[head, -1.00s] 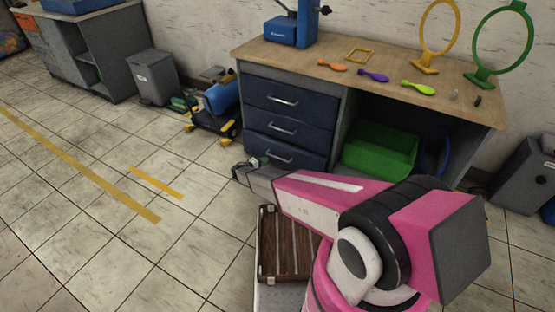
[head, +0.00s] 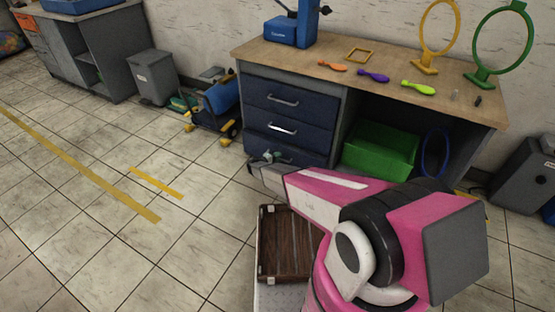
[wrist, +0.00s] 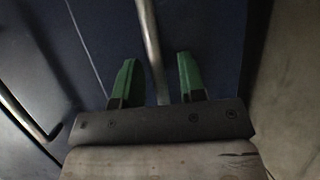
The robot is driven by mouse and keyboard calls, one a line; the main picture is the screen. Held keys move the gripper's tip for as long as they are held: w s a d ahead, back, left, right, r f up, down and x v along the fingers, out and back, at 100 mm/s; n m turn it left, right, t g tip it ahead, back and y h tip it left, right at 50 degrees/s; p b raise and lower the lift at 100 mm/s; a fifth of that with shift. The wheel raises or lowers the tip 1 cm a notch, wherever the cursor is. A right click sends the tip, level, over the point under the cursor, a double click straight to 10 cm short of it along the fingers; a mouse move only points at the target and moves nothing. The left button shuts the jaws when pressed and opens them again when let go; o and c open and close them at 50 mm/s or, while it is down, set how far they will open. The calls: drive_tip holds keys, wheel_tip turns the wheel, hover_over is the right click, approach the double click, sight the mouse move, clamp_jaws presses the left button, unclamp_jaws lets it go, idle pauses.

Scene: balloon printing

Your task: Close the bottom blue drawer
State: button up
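The bottom blue drawer (head: 305,155) is the lowest in a stack under the wooden-topped desk. Its front is partly hidden by my arm in the head view, so I cannot tell whether it stands out a little. My gripper (head: 268,157) is at its front. In the wrist view the green fingers of my gripper (wrist: 155,82) are apart, facing the dark blue fronts. A metal handle (wrist: 149,40), seemingly the bottom drawer's, runs into the space between the fingers; contact is not clear. Another handle (wrist: 25,125) shows at left.
The middle drawer (head: 283,124) and top drawer (head: 290,97) look closed. A green bin (head: 380,152) stands under the desk, right of the drawers. A blue machine with yellow feet (head: 218,105) sits at left. The tiled floor (head: 95,225) on the left is clear.

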clamp_jaws()
drive_tip(key=shift+w+d, duration=0.55)
drive_tip(key=shift+w, duration=0.35)
drive_tip(key=shift+w+d, duration=0.5)
drive_tip(key=shift+w, duration=0.4)
unclamp_jaws()
drive_tip(key=v, duration=1)
drive_tip(key=shift+s+a, duration=0.25)
drive_tip(key=shift+a, duration=0.05)
